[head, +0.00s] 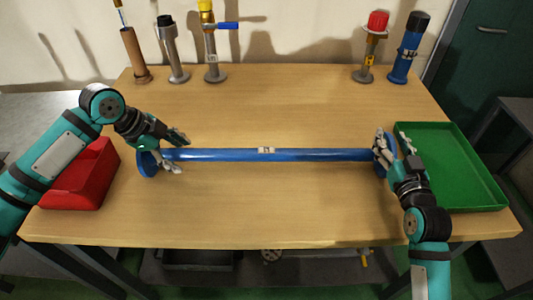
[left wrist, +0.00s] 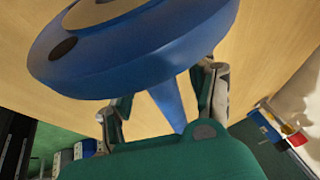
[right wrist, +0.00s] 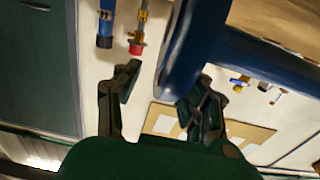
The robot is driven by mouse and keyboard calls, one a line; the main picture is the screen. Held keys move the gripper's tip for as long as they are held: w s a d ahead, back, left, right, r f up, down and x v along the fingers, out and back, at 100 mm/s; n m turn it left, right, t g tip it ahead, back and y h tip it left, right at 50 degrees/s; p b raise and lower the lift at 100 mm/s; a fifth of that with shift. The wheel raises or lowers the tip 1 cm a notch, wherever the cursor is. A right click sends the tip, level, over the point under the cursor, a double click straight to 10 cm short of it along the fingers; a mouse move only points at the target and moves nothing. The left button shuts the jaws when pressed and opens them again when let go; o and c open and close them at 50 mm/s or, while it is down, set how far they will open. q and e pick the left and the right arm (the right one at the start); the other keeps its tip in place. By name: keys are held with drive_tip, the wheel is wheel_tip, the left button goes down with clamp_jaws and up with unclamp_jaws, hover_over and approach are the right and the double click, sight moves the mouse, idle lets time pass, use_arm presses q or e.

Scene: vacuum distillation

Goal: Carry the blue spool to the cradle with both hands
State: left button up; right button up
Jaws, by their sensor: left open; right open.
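The blue spool (head: 300,155) is a long pipe with a round flange at each end, lying crosswise over the table. I cannot tell whether it touches the tabletop. My left gripper (head: 178,153) is open at the left end, with fingers on both sides of the pipe just inside the flange. In the left wrist view the flange (left wrist: 130,50) fills the top and the pipe runs between the fingers. My right gripper (head: 382,148) is open at the right end. In the right wrist view the flange (right wrist: 181,60) reaches between the spread fingers.
Several fittings stand along the back edge, including a blue one (head: 408,50) and a red-topped one (head: 371,45). The table in front of and behind the spool is clear.

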use_arm(q)
drive_tip(key=shift+d+f, duration=0.1)
drive_tip(key=shift+f, duration=0.1)
use_arm(e)
drive_tip(key=shift+w, duration=0.2)
use_arm(q)
drive_tip(key=c, duration=0.8)
use_arm(e)
drive_tip(key=c, duration=0.8)
use_arm(q)
clamp_jaws()
use_arm(e)
clamp_jaws()
use_arm(q)
drive_tip(key=shift+w+r, duration=0.2)
drive_tip(key=shift+r, duration=0.1)
use_arm(e)
drive_tip(key=shift+w+r, duration=0.15)
drive_tip(key=shift+r, duration=0.2)
